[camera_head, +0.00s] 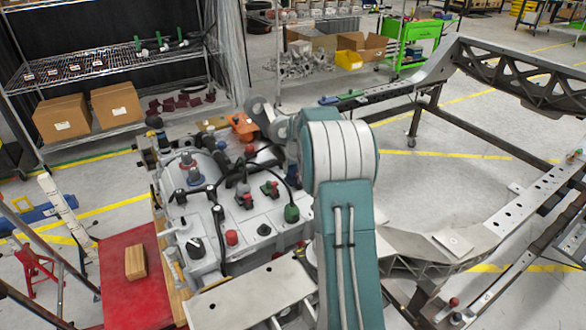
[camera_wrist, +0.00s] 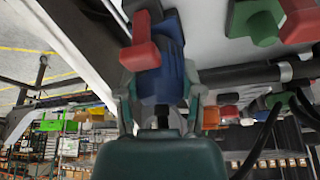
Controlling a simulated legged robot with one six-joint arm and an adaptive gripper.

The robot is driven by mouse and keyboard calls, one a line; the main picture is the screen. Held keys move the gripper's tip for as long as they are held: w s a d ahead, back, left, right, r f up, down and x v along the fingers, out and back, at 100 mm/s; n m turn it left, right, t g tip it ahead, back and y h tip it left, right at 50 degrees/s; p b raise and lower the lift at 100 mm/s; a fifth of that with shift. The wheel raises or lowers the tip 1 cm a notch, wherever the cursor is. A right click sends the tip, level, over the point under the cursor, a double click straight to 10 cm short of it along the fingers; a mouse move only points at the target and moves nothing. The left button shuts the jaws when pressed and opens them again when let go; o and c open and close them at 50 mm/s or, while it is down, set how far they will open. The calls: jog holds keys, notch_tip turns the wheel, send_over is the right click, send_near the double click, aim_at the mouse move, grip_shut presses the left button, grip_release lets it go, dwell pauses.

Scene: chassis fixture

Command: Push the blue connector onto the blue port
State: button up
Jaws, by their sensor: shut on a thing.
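In the wrist view, my gripper (camera_wrist: 160,95) has its two grey fingers on either side of the blue connector (camera_wrist: 158,78) and is shut on it. A red lever-like piece (camera_wrist: 140,50) stands in front of the connector's upper part. A darker blue part (camera_wrist: 170,32) lies directly beyond, in line with the connector, against the pale housing. I cannot tell whether this is the blue port, or whether the connector is seated. In the head view, the gripper and connector cannot be made out behind my teal arm.
A green block (camera_wrist: 255,22) and a red block (camera_wrist: 300,18) sit on the housing beside the connector. A black cable (camera_wrist: 262,140) hangs nearby. In the head view, the grey housing (camera_head: 190,215) carries several plugs and cables. A metal chassis frame (camera_head: 510,215) stands at right.

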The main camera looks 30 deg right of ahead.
jog(key=shift+f, duration=0.5)
jog(key=o, duration=1.2)
jog(key=shift+c, duration=0.2)
jog(key=shift+r, duration=0.1)
jog(key=shift+r, duration=2.95)
